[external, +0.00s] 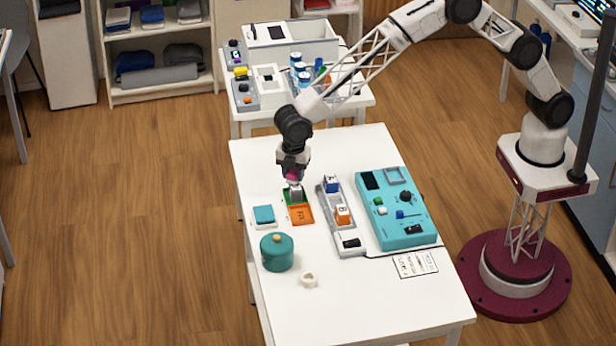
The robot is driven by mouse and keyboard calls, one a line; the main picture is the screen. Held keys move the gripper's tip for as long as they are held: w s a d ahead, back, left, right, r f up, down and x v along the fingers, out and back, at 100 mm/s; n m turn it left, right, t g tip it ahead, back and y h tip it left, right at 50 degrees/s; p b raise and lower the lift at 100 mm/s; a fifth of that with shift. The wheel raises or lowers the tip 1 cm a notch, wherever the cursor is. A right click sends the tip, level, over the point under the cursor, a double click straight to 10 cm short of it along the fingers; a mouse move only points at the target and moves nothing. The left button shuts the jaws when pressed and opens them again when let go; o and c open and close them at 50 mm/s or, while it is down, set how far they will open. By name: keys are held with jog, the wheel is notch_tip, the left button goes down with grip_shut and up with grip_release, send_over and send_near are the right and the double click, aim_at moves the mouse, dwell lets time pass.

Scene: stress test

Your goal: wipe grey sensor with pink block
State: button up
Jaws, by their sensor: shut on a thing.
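My gripper (293,180) points down over the left middle of the white table. It is shut, and a small pink-magenta piece, seemingly the pink block (291,174), shows at its jaws; the fingers partly hide it. Just below is a small grey piece (296,194), which may be the grey sensor, over a green square tray (285,197). I cannot tell whether the pink piece touches the grey one.
An orange tray (301,215) and a teal square (264,214) lie close by. A teal lidded pot (277,252) and a white ring (308,280) stand in front. A grey rack (332,217) and turquoise panel (396,208) are at right.

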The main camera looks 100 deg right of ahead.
jog(key=shift+d+r, duration=0.15)
jog(key=shift+r, duration=1.85)
jog(key=shift+d+r, duration=0.1)
jog(key=shift+r, duration=1.9)
jog(key=shift+f, duration=0.2)
